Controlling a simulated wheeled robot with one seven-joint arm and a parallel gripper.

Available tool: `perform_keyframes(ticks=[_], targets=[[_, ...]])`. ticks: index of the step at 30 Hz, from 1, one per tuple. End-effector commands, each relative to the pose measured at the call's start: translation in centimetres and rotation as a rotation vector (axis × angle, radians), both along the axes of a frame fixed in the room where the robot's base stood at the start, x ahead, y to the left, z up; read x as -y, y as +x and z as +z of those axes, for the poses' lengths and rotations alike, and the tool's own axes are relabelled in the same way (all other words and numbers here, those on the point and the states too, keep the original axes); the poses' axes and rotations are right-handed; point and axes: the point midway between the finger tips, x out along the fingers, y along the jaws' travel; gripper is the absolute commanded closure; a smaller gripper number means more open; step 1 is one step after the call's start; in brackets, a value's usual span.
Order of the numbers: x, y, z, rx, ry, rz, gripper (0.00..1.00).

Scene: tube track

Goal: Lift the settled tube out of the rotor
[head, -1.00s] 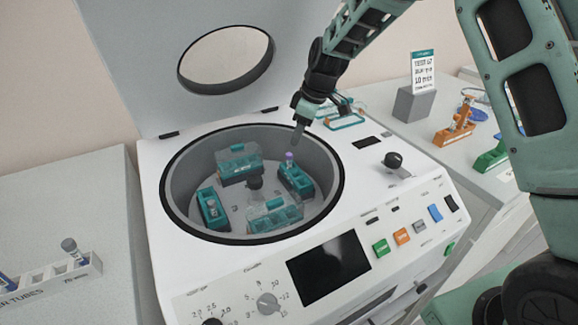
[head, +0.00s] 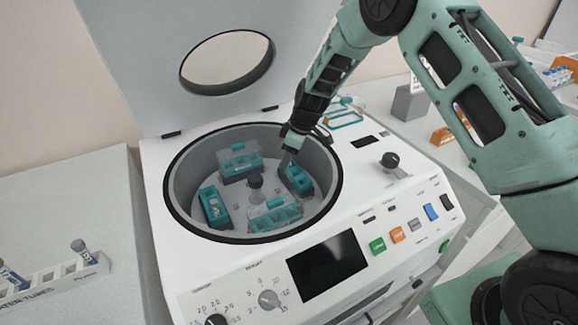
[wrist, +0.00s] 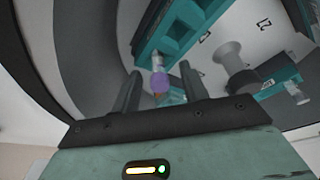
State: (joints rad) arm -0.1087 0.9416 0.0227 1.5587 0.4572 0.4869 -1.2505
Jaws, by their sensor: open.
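The tube with a purple cap (wrist: 160,82) shows in the wrist view, between my two dark fingers and apart from both. It stands at a teal bucket (wrist: 185,28) of the rotor; its lower part is mostly hidden. My gripper (wrist: 161,88) is open around the cap. In the head view my gripper (head: 288,160) reaches down into the bowl at the right bucket (head: 300,182) and hides the tube. The rotor hub (head: 256,182) is at the bowl's centre, and it also shows in the wrist view (wrist: 236,60).
The centrifuge bowl rim (head: 338,185) encircles the rotor, close to my gripper. Other teal buckets sit at left (head: 214,208), back (head: 240,165) and front (head: 275,214). The raised lid (head: 150,60) stands behind. A white rack (head: 65,277) with tubes is at lower left.

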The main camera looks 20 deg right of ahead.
Motion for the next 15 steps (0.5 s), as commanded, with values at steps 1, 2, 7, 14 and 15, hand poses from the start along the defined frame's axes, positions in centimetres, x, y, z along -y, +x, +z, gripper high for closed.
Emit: perform_keyframes(ticks=[1,2,7,14,15], targets=[[0.0,0.01,0.01,0.0,0.0,0.0,0.56],[0.0,0.01,0.01,0.0,0.0,0.0,0.56],[0.01,0.0,0.03,0.0,0.0,0.0,0.95],[0.01,0.0,0.06,0.0,0.0,0.0,0.95],[0.01,0.01,0.08,0.001,-0.001,0.001,0.95]])
